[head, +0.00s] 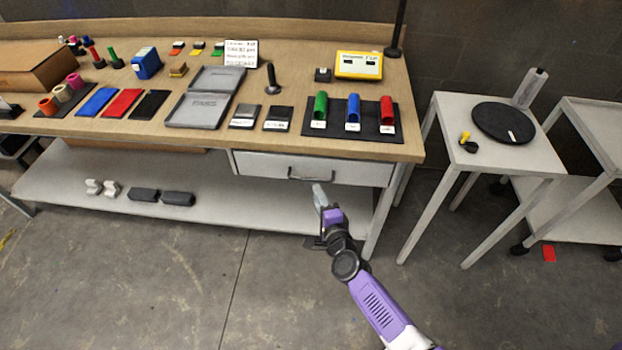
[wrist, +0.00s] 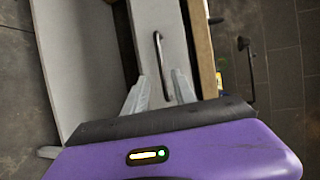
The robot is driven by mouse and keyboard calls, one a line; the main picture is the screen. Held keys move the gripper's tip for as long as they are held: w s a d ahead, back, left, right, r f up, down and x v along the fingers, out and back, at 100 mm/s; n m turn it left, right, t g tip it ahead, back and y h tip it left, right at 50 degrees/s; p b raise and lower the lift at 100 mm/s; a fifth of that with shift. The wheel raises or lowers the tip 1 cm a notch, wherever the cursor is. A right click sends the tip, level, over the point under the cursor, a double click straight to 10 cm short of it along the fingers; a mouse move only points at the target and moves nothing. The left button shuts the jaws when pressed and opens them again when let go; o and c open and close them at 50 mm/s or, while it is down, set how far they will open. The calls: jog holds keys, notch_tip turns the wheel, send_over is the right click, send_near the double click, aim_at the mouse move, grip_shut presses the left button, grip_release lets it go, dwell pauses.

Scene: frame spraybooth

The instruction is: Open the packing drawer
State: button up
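The packing drawer (head: 262,165) is a light grey drawer under the right part of the wooden workbench top, and its front appears closed. Its dark bar handle (head: 309,175) is at the middle of the drawer front. My gripper (head: 319,194) is just in front of and below the handle in the head view. In the wrist view the drawer front (wrist: 172,40) runs up the picture, and the handle (wrist: 162,65) lies ahead of the two fingers. My gripper (wrist: 160,90) is open there, its fingertips apart on both sides of the handle's near end. Whether they touch it cannot be told.
The workbench (head: 215,135) carries several coloured tubes, mats and a grey case. A lower shelf (head: 240,205) with dark and white blocks lies under the drawer. A small white table (head: 505,160) stands to the right. The floor in front is clear.

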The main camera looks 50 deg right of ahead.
aim_at(312, 180)
jog(key=shift+m, duration=0.3)
jog(key=shift+b+x, duration=1.15)
jog(key=shift+x, duration=3.25)
jog(key=shift+s+d+r, duration=0.1)
jog(key=shift+d+r, duration=0.05)
grip_shut()
